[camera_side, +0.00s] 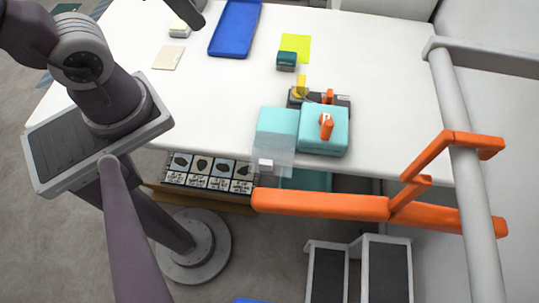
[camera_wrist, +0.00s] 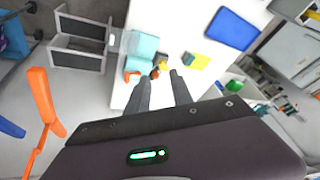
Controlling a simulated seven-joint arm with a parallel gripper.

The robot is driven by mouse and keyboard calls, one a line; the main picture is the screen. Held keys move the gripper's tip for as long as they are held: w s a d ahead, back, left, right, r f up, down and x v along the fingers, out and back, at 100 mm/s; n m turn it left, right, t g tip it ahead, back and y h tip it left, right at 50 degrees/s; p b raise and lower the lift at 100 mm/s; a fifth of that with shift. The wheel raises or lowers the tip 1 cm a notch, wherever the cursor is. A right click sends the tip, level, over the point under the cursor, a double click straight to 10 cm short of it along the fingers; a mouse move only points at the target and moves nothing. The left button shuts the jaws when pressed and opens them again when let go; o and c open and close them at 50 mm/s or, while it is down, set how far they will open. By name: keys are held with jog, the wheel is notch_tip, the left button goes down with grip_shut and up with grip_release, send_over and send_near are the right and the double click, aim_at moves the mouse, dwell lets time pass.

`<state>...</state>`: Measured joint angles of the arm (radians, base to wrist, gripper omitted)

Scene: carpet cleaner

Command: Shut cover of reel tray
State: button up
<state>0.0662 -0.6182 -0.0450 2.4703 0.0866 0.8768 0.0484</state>
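A teal two-part machine stands at the front edge of the white table. Its left block (camera_side: 277,121) has a clear, see-through panel (camera_side: 273,158) at its front, jutting past the table edge with a small white piece on it; this looks like the tray cover, swung open. The right block (camera_side: 312,140) carries an orange handle (camera_side: 326,127). In the wrist view the teal machine (camera_wrist: 145,46) and the clear panel (camera_wrist: 127,42) are beyond my fingertips. My gripper (camera_wrist: 160,78) is open and empty, apart from the machine. I cannot make out the gripper in the side view.
Behind the machine are a small dark device with yellow and orange parts (camera_side: 301,93), a green-topped block (camera_side: 287,60) and a yellow sheet (camera_side: 299,43). A blue tray (camera_side: 235,28) lies farther back. An orange-and-grey rail (camera_side: 320,204) crosses before the table. Grey boxes (camera_side: 386,270) stand below.

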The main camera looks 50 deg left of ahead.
jog(key=w+d+f+m, duration=0.1)
jog(key=m, duration=0.1)
jog(key=w+d+f+m+g+y, duration=0.1)
jog(key=f+m, duration=0.1)
jog(key=m, duration=0.1)
jog(key=w+d+f+m, duration=0.1)
jog(key=f+m, duration=0.1)
jog(key=m, duration=0.1)
jog(key=shift+w+d+f+g, duration=0.1)
jog(key=shift+w+d+g, duration=0.15)
jog(key=shift+w+g, duration=0.1)
grip_shut()
jog(key=m+g, duration=0.1)
jog(key=m, duration=1.6)
send_near(264, 170)
jog(key=x, duration=0.2)
jog(key=d+x, duration=0.1)
jog(key=x, duration=0.2)
jog(key=shift+s+f, duration=0.15)
jog(key=shift+f, duration=0.25)
